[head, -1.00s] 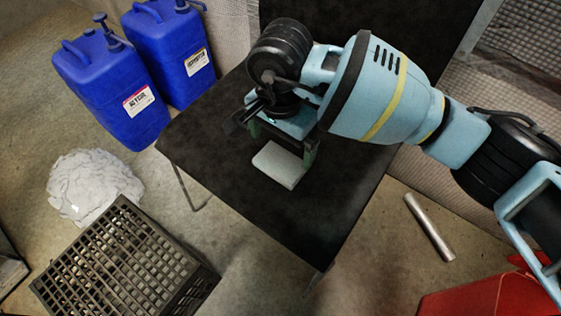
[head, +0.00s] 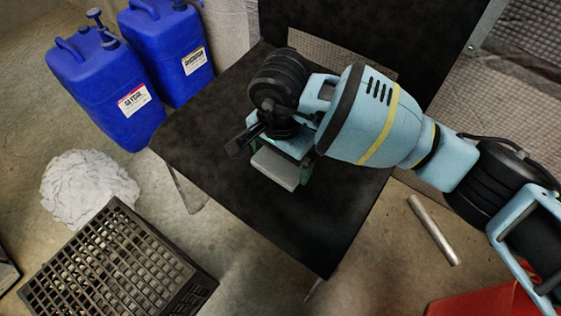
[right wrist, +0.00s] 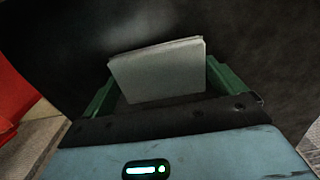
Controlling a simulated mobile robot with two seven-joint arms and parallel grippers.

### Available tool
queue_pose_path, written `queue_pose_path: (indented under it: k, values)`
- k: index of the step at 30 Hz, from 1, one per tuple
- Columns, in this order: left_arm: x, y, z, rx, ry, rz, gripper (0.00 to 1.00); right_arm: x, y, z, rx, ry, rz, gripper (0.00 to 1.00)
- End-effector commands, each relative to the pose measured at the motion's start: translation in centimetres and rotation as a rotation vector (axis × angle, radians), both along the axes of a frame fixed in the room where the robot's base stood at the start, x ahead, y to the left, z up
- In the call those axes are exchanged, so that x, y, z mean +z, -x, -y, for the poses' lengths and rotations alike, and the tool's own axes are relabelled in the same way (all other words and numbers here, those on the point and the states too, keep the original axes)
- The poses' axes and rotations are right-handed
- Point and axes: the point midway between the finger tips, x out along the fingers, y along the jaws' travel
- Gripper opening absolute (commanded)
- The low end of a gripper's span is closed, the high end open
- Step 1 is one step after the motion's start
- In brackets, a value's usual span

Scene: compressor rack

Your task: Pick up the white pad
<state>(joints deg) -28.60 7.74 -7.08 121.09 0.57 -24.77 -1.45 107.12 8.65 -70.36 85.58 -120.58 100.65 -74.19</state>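The white pad (head: 273,169) is a flat, pale rectangular block on the black seat-like surface (head: 310,222). My right gripper (head: 280,162) is over it, pointing down, with its green fingers at opposite sides of the pad. In the right wrist view the pad (right wrist: 160,75) stands between the two green fingers (right wrist: 166,86), close to both. The fingers are spread to about the pad's width, and no firm grip shows. The pad's far part is hidden under the gripper in the head view. My left gripper is not in view.
Two blue jerrycans (head: 105,90) stand at the upper left. A crumpled white heap (head: 85,185) and a black grid crate (head: 120,262) are on the floor at left. A metal tube (head: 433,230) and a red object (head: 490,303) lie at lower right. The black backrest rises behind my gripper.

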Motion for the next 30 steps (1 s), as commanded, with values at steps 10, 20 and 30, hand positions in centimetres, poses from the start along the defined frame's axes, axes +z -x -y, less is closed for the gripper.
queue_pose_path:
  k: [10,20,30]
  values:
    - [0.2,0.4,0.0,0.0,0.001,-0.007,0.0,0.0,0.0,0.0,0.0,0.0,0.0,0.73]
    - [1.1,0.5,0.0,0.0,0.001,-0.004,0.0,2.0,-0.1,0.0,-0.001,0.001,0.003,0.73]
    - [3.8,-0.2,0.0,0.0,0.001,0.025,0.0,4.3,4.5,0.2,0.005,0.001,0.002,0.73]
